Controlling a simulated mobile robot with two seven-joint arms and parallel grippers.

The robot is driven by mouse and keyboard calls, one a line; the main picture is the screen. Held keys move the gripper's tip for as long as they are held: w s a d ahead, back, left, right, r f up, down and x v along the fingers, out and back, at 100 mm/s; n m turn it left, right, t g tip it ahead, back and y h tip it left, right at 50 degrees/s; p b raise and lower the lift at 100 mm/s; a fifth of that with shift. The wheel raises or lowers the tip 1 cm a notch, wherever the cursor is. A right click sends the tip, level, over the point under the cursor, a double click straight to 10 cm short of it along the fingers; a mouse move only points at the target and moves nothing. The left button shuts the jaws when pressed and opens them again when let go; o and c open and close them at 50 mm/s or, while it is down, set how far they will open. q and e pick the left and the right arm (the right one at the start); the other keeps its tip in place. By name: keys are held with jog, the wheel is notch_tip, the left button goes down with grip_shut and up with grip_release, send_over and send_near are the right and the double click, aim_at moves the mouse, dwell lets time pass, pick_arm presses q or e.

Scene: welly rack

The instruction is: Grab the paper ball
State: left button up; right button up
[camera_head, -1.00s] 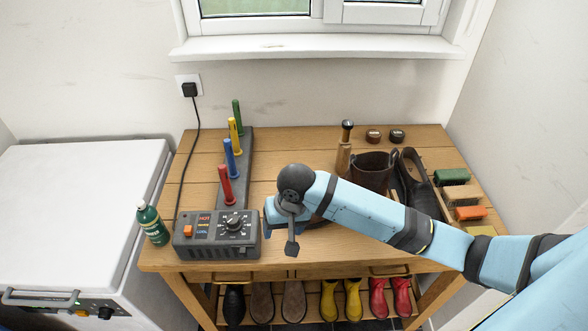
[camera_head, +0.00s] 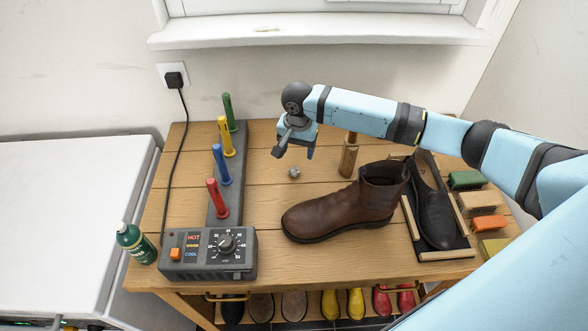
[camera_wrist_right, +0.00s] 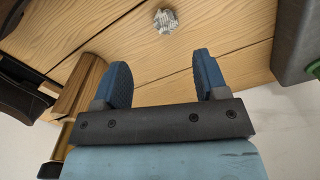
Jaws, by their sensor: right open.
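The paper ball (camera_head: 294,172) is a small grey crumpled lump lying on the bare wooden table top, between the peg rack and the brown boot. It also shows in the right wrist view (camera_wrist_right: 166,21), beyond the fingertips and roughly between them. My right gripper (camera_head: 310,153) is above the table, just behind and to the right of the ball in the head view. Its two blue fingers (camera_wrist_right: 162,80) are spread apart with nothing between them. They do not touch the ball. My left gripper is in no view.
The brown boot (camera_head: 340,208) stands right of the ball, with a wooden cylinder (camera_head: 348,158) behind it. A black shoe (camera_head: 434,215) lies on a tray, near several brushes. The rack with coloured pegs (camera_head: 217,208) and a dial box (camera_head: 208,255) are left. Planks around the ball are clear.

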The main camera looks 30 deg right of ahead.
aim_at(294, 168)
notch_tip(294, 168, down, 4)
jog(key=shift+r, duration=0.25)
jog(key=shift+w+a+f+p, duration=0.1)
jog(key=shift+a+f+p, duration=0.15)
jog(key=shift+f, duration=1.1)
jog(key=shift+a+f+p, duration=0.1)
jog(key=shift+a+f, duration=0.1)
jog(key=shift+f, duration=1.15)
jog(key=c, duration=1)
